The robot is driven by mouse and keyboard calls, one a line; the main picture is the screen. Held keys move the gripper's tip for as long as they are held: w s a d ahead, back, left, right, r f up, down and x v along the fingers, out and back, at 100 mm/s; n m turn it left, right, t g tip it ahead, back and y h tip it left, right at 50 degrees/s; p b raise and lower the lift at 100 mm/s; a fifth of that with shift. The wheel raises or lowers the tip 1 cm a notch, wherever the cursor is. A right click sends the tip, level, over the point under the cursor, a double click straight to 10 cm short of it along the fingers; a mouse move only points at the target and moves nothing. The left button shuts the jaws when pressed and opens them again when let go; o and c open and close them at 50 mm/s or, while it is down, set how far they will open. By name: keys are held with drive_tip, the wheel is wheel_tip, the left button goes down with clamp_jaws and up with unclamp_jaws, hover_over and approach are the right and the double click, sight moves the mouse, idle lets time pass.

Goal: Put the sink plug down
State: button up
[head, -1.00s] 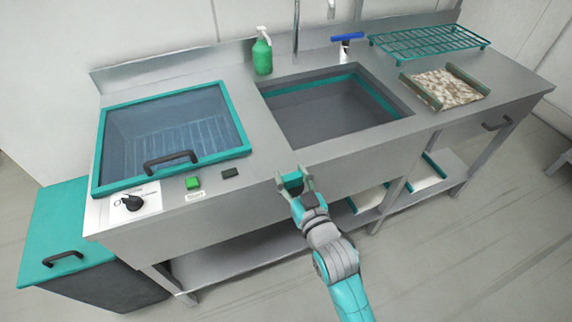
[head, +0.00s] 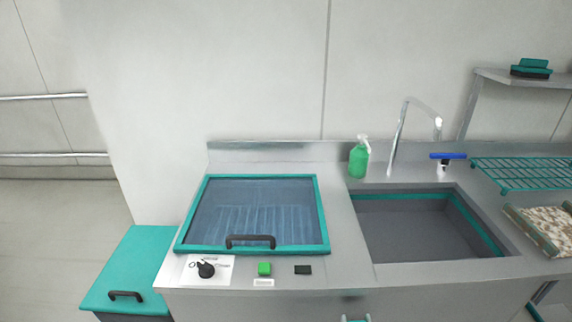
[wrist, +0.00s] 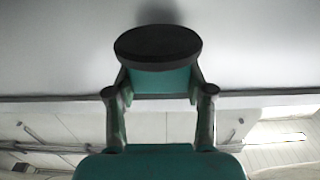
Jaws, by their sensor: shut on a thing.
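The sink plug (wrist: 158,46), a dark round disc with a teal part below it, is between the fingers of my gripper (wrist: 160,92) in the wrist view. My gripper is shut on the teal part. In the head view only the tips of my gripper (head: 355,318) show at the bottom edge, in front of the counter's front face and below its top. The sink (head: 430,226) is a grey open basin with a teal band inside, behind and to the right of my gripper.
A teal-framed glass lid (head: 325,222) with a dark handle covers the counter's left part. A teal rack (head: 530,173) and a tray (head: 526,238) are right. A teal-topped bin (head: 140,262) stands left.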

wheel_tip(320, 180, down, 16)
drive_tip(key=s, duration=0.2)
drive_tip(key=shift+d+r, duration=0.1)
drive_tip(key=shift+r, duration=0.05)
